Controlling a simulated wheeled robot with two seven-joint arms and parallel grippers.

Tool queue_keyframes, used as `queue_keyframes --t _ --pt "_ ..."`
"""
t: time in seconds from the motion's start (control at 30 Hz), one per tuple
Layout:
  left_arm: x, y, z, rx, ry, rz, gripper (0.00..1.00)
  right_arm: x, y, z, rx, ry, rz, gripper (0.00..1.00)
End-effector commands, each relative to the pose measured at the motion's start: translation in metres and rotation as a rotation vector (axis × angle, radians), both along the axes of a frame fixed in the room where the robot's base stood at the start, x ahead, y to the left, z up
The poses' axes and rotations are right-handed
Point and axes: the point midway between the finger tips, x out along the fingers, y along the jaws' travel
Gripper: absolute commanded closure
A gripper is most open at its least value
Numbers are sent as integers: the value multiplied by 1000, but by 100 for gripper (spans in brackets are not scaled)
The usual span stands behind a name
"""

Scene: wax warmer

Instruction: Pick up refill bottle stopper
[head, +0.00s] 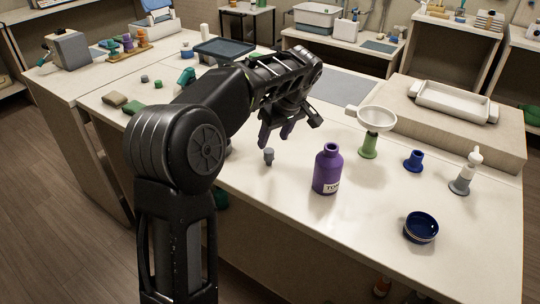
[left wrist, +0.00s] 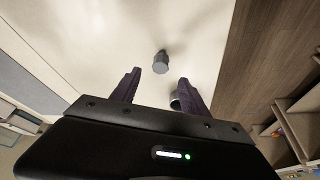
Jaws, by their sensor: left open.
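A small grey stopper (head: 268,156) stands on the white table, left of the open purple bottle (head: 327,169). My left gripper (head: 275,137), with dark purple fingers, is open and empty above and close to the stopper. In the left wrist view, a grey stopper (left wrist: 160,63) shows beyond and between the open fingertips (left wrist: 160,77). A second small grey piece (left wrist: 175,101) is partly hidden behind the right-hand finger there. My right gripper is not in view.
A blue piece (head: 413,161), a grey dropper bottle (head: 464,178) and a dark blue bowl (head: 421,228) stand to the right. My left arm hides part of the table's near left side.

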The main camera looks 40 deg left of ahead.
Motion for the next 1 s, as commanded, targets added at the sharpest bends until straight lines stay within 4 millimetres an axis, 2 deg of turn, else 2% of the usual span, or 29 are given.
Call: queue_keyframes --t 0.2,0.57,0.83,1.0 --pt "2 7 -18 0 2 2 47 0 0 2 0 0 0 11" --pt "3 9 -23 0 3 1 47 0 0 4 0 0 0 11" --pt "7 21 -58 0 6 2 47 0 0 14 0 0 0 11" --pt "10 24 -68 0 3 1 47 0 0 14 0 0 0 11"
